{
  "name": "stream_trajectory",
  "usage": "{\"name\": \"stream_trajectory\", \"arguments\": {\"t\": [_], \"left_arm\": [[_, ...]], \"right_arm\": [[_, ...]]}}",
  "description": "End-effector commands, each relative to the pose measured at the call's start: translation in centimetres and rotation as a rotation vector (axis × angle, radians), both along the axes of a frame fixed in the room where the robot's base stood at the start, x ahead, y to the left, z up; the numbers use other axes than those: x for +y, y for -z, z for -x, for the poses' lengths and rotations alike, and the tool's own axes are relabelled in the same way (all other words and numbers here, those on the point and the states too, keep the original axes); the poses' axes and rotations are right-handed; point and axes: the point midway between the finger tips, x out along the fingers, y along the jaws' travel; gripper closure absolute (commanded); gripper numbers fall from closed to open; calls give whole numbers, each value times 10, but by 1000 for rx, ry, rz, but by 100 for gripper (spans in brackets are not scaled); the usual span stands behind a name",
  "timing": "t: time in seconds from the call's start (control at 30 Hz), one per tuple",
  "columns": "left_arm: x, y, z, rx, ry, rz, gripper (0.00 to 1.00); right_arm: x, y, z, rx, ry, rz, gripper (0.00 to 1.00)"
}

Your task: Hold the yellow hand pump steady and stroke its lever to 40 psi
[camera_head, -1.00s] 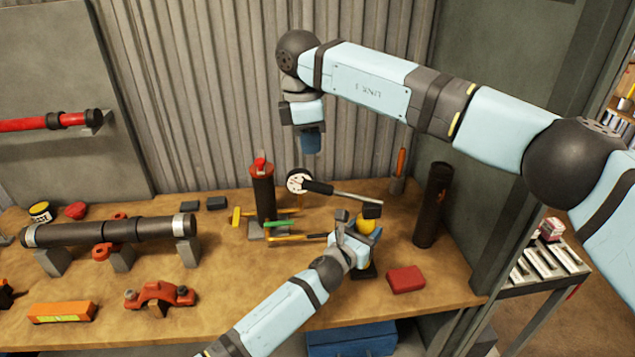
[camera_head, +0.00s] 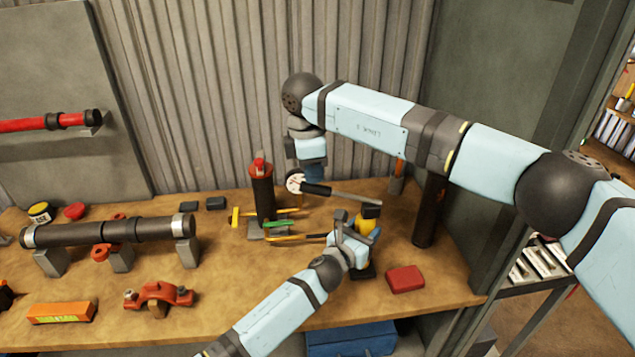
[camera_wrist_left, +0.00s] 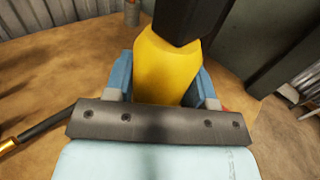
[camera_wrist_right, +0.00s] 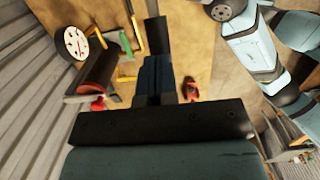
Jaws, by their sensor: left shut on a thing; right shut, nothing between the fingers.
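The yellow hand pump (camera_head: 364,227) stands on the bench with a black head. Its lever (camera_head: 350,195) sticks out to the left as a grey rod ending in a black grip (camera_head: 317,189). My left gripper (camera_head: 358,238) is shut around the yellow body, which fills its jaws in the left wrist view (camera_wrist_left: 167,65). My right gripper (camera_head: 314,173) is shut and empty, just above the black grip; I cannot tell whether they touch. A white round gauge (camera_head: 295,181) shows left of the grip, also in the right wrist view (camera_wrist_right: 75,42); its reading is too small to tell.
A black cylinder with a red top (camera_head: 262,195) stands left of the gauge, with green and yellow tools at its foot. A dark tube (camera_head: 428,215) stands to the right. A red block (camera_head: 405,279) lies in front. A pipe on supports (camera_head: 110,231) lies at left.

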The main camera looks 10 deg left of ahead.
Motion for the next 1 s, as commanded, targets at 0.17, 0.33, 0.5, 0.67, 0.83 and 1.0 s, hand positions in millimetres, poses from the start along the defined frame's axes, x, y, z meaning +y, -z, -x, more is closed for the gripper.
{"name": "stream_trajectory", "arguments": {"t": [0.17, 0.33, 0.5, 0.67, 0.83, 1.0], "left_arm": [[0, 0, 0, 1, -1, 0, 100], [0, 1, 0, 1, -1, 0, 100], [0, 1, 0, 0, -1, -1, 100], [0, 1, 0, 0, -1, -1, 100], [1, 1, 0, 0, -1, -1, 100], [1, 1, 0, 0, -1, -1, 100]], "right_arm": [[0, 1, 0, 1, 0, 1, 100], [0, 7, 0, 2, 0, 2, 100], [0, 25, 0, 3, 0, 2, 100], [-1, 42, 0, 1, 0, 3, 100], [-1, 45, 0, 0, 0, 2, 100], [-1, 45, 0, 0, 1, 2, 100]]}}
